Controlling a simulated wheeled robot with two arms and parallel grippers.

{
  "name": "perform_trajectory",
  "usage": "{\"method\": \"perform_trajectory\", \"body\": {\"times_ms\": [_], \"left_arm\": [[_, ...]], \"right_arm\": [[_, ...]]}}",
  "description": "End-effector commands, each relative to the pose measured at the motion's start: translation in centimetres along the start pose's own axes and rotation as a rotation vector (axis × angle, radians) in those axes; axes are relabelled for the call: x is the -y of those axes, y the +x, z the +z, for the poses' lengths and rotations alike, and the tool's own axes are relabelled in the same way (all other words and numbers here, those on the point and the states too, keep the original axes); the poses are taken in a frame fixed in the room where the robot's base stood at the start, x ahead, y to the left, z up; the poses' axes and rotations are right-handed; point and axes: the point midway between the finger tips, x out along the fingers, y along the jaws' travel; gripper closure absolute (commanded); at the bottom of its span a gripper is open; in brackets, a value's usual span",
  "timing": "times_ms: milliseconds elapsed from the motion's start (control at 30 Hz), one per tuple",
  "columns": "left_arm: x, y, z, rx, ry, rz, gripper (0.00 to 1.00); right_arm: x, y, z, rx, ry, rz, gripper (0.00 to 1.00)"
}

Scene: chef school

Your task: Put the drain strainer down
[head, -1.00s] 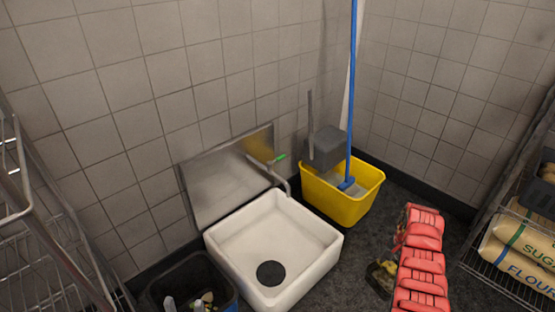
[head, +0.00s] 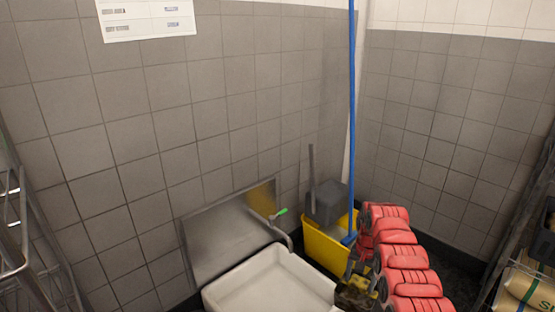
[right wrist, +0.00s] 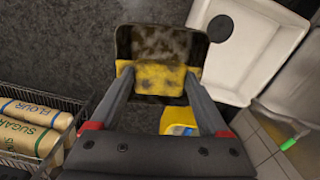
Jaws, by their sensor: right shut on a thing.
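My right gripper (head: 362,270) is shut on a dark, stained thing with a yellow part, which appears to be the drain strainer (right wrist: 161,44). The yellow part sits between its two fingers (right wrist: 158,82) in the right wrist view. In the head view the held strainer (head: 352,299) is at the bottom, beside the right edge of the white sink (head: 275,284). The strainer is held up in the air, apart from the floor. My left gripper is not in view.
The sink also shows in the right wrist view (right wrist: 262,50), with a round dark drain (right wrist: 221,30). A yellow mop bucket (head: 322,248) with a blue-handled mop (head: 351,120) stands behind the gripper. A rack with flour and sugar bags (right wrist: 30,130) is nearby. Dark floor (right wrist: 60,45) shows clear.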

Motion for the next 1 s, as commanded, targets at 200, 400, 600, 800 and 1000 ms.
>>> {"method": "perform_trajectory", "body": {"times_ms": [200,400,600,800,1000], "left_arm": [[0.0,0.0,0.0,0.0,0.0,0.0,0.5],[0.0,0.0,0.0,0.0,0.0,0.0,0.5],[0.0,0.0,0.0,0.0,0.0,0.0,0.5],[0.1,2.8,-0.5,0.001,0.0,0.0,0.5],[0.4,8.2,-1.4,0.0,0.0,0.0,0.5]], "right_arm": [[2.9,-5.2,1.1,-0.004,-0.163,-0.001,1.0],[4.5,-10.0,2.9,-0.002,-0.347,0.003,1.0],[4.9,-13.2,5.1,0.001,-0.509,0.003,1.0],[4.8,-17.9,6.9,0.002,-0.624,0.0,1.0],[4.8,-23.3,6.8,0.001,-0.62,-0.001,1.0]]}}
